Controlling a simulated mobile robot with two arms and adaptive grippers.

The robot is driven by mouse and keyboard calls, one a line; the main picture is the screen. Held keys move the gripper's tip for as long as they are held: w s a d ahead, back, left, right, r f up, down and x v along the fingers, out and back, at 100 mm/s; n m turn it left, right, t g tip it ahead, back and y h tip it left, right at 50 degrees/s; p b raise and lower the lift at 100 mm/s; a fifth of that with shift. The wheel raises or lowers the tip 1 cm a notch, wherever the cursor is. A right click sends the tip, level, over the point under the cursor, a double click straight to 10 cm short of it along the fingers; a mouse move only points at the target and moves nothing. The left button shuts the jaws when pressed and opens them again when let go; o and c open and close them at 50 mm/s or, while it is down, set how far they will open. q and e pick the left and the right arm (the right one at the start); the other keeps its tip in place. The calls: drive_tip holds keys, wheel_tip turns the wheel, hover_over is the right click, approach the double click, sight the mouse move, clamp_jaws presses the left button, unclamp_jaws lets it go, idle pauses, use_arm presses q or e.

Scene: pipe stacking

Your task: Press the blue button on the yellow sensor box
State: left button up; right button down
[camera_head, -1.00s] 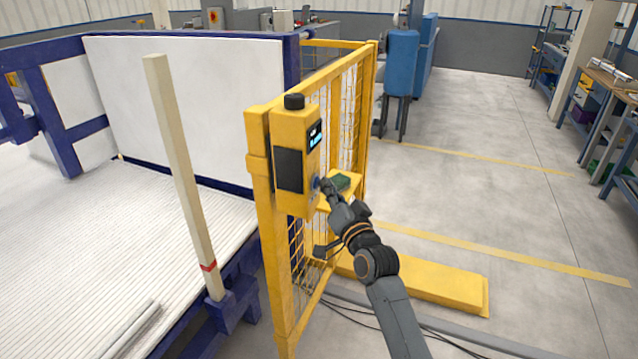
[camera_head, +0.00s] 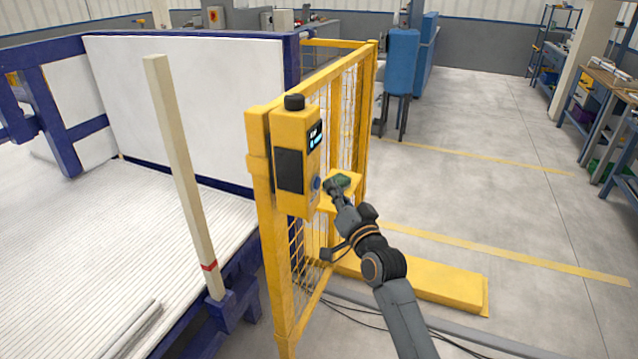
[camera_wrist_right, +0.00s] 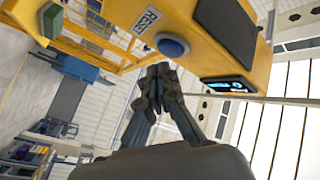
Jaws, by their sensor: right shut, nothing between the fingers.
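The yellow sensor box (camera_head: 297,160) is fixed to the post of a yellow mesh fence, with a dark knob on top and a lit display (camera_head: 315,135) on its side. The blue button (camera_head: 316,183) sits low on the same side as the display. It also shows in the right wrist view (camera_wrist_right: 172,46), uncovered. My right gripper (camera_head: 330,186) is shut and empty, just to the right of the button, with a small gap between them. In the right wrist view its fingertips (camera_wrist_right: 158,70) are close below the button. My left gripper is not in view.
A small yellow shelf with a green item (camera_head: 342,181) is just behind my right gripper. Open grey floor lies to the right.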

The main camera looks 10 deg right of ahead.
drive_tip(key=s+d, duration=0.2)
drive_tip(key=d, duration=0.2)
drive_tip(key=shift+s+d+p, duration=0.1)
drive_tip(key=shift+s+p, duration=0.25)
drive_tip(key=shift+s, duration=0.05)
idle(0.4)
drive_tip(key=s+f+n+g+h, duration=0.1)
drive_tip(key=s+f+g, duration=0.35)
drive_tip(key=f, duration=1.05)
drive_tip(key=s+d+f+n+g+h, duration=0.15)
drive_tip(key=s+f, duration=0.55)
drive_tip(key=f, duration=0.8)
drive_tip(key=s+a+f+n+g, duration=0.1)
drive_tip(key=s+f+g, duration=0.35)
drive_tip(key=f, duration=1.05)
drive_tip(key=s+d+f+n+g, duration=0.1)
drive_tip(key=s+f+g, duration=0.1)
drive_tip(key=s+f, duration=0.75)
drive_tip(key=s+f+n+g, duration=0.15)
drive_tip(key=s+f, duration=0.45)
drive_tip(key=s, duration=0.7)
drive_tip(key=s+f+g, duration=0.2)
drive_tip(key=s, duration=0.8)
drive_tip(key=s+f+n+g+h, duration=0.1)
drive_tip(key=s+f+g, duration=0.1)
drive_tip(key=s, duration=0.8)
drive_tip(key=shift+d+f+n, duration=0.3)
drive_tip(key=shift+d+f, duration=0.1)
drive_tip(key=shift+f, duration=0.15)
